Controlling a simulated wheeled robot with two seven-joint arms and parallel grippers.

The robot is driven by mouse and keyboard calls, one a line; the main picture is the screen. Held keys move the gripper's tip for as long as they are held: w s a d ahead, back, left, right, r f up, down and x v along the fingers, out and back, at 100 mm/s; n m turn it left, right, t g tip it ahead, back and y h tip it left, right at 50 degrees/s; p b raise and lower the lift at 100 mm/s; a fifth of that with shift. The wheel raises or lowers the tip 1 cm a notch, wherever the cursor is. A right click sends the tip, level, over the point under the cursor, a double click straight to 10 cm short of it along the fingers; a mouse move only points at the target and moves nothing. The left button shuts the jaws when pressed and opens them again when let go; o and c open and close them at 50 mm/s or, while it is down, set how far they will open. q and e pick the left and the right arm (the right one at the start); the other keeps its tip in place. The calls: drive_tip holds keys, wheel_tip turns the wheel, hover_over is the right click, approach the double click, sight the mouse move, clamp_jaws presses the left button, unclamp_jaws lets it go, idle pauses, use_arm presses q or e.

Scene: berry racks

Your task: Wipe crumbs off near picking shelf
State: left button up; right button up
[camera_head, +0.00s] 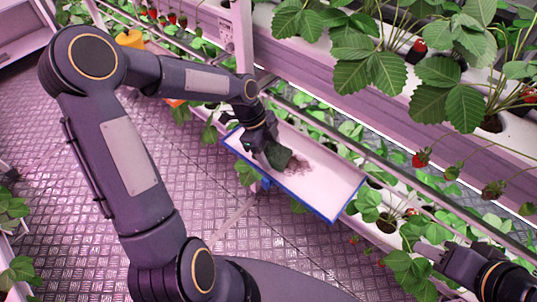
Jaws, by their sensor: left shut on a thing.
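The picking shelf (325,190) is a pale tray with a blue rim, fixed along the rack in the middle of the view. My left gripper (268,143) is over its left part, shut on a dark green cloth (279,157). The cloth is low at the tray's surface; whether it presses on it is hard to tell. Brownish crumbs (299,164) lie just right of the cloth. The right part of the tray looks bare. My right gripper (438,272) is at the lower right, its fingers apart and empty, in front of strawberry leaves.
Strawberry plants (370,50) with red berries hang over the upper rack, and more leaves grow behind and below the tray. Rack rails (400,170) run diagonally past it. An orange-yellow object (130,38) is at the upper left. The metal floor (225,215) is open at left.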

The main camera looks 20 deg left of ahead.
use_arm(q)
drive_tip(key=shift+w+d+r+p, duration=0.1)
drive_tip(key=shift+w+d, duration=0.4)
drive_tip(key=shift+w, duration=0.95)
drive_tip(key=shift+w+d+r+p, duration=0.1)
drive_tip(key=shift+w+d, duration=0.45)
drive_tip(key=shift+w, duration=0.85)
drive_tip(key=shift+w+d+r+p, duration=0.1)
drive_tip(key=shift+w+d, duration=0.4)
drive_tip(key=shift+w, duration=0.95)
drive_tip(key=shift+r+p, duration=1.9)
drive_tip(key=shift+r, duration=1.05)
wheel_tip(320, 180, up, 3)
drive_tip(key=shift+p, duration=0.95)
